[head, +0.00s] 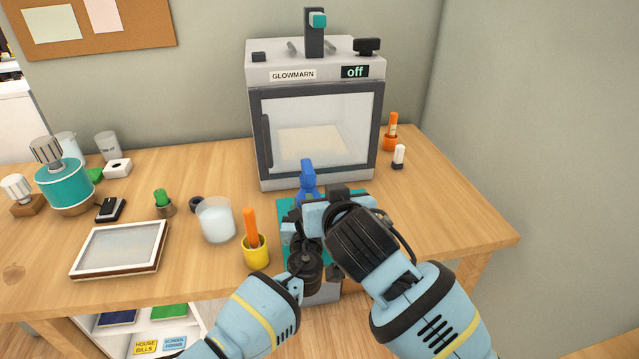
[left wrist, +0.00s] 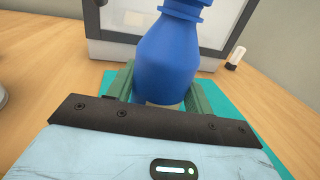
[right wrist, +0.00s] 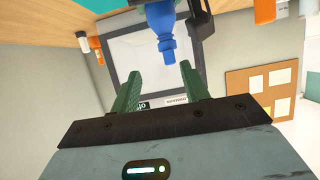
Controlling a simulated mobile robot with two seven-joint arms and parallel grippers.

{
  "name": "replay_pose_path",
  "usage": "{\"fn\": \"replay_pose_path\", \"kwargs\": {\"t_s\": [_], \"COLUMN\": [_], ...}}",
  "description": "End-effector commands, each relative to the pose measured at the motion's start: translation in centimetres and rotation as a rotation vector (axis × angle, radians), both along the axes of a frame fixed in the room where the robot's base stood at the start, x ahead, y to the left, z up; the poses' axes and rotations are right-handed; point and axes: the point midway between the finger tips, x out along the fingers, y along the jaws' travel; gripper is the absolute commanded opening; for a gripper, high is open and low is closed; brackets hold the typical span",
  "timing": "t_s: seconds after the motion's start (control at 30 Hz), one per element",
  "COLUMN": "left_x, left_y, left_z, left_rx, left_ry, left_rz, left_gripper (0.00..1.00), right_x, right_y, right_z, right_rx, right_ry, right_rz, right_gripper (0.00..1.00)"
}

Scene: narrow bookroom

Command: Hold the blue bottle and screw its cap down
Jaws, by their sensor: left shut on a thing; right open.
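The blue bottle (head: 309,184) is upright at the teal mat (left wrist: 227,104) in front of the glass-fronted cabinet. My left gripper (left wrist: 160,82) is shut on its body, one green finger on each side. In the head view my arms hide the bottle's lower part. The right wrist view shows the bottle (right wrist: 159,14) upside down, with a narrow neck and a blue end piece (right wrist: 168,52), which looks like the cap. I cannot tell how far down it sits. My right gripper (right wrist: 160,70) is open and empty, its fingers apart from the bottle.
The cabinet (head: 318,184) stands close behind. A frosted cup (head: 215,222) and a yellow cup with an orange handle (head: 256,252) stand left of my arms. A white-capped item (head: 398,158) and an orange one (head: 390,143) stand right of the cabinet.

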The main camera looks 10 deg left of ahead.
Motion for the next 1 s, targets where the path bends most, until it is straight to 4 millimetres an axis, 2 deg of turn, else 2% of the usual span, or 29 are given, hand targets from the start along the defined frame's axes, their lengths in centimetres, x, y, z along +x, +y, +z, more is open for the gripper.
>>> {"fn": "replay_pose_path", "kwargs": {"t_s": [0.03,0.1,0.3,0.57,1.0], "left_x": [0.0,0.0,0.0,0.0,0.0], "left_y": [0.0,0.0,0.0,0.0,0.0], "left_z": [0.1,0.1,0.1,0.1,0.1], "left_rx": [0.000,0.000,0.000,0.000,0.000], "left_ry": [-0.001,-0.001,-0.001,-0.001,-0.002], "left_rz": [0.000,0.000,0.000,0.000,0.000], "left_gripper": [0.24,0.24,0.24,0.24,0.24], "right_x": [0.1,0.2,0.3,0.6,4.8], "right_y": [0.5,1.0,1.5,1.7,3.4], "right_z": [1.1,1.9,3.0,2.9,1.1], "right_rx": [-0.002,-0.003,-0.006,-0.007,-0.008], "right_ry": [-0.006,-0.008,-0.007,-0.006,-0.007], "right_rz": [0.003,0.004,0.003,0.003,0.002], "right_gripper": [0.45,0.45,0.45,0.45,0.45]}}
